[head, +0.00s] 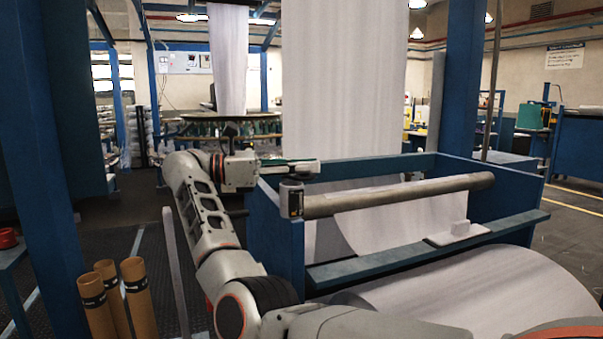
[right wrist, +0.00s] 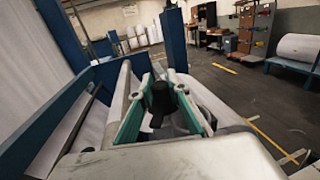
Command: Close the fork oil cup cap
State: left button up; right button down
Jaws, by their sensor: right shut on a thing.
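My right gripper (head: 302,171) reaches in from the left over the near left corner of the blue frame, close above the end of the grey roller. In the right wrist view its two green-edged fingers (right wrist: 163,107) stand either side of a black part (right wrist: 161,95), and it is shut on this part. The black part may be the oil cup cap; its shape is unclear. A short grey cylinder with a dark label (head: 291,199) sits at the roller's end just below the gripper. I cannot tell whether it is the oil cup. My left gripper is not in view.
The blue frame (head: 427,254) surrounds the grey roller (head: 400,194) and white fabric (head: 400,222). A large white fabric roll (head: 480,290) lies in front. Brown tubes (head: 137,297) stand at lower left beside a blue post (head: 45,170). Open floor (head: 575,225) lies at right.

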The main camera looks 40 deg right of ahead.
jog(key=shift+r, duration=0.2)
jog(key=c, duration=1.9)
grip_release()
jog(key=shift+a+f, duration=0.1)
notch_tip(320, 180, up, 10)
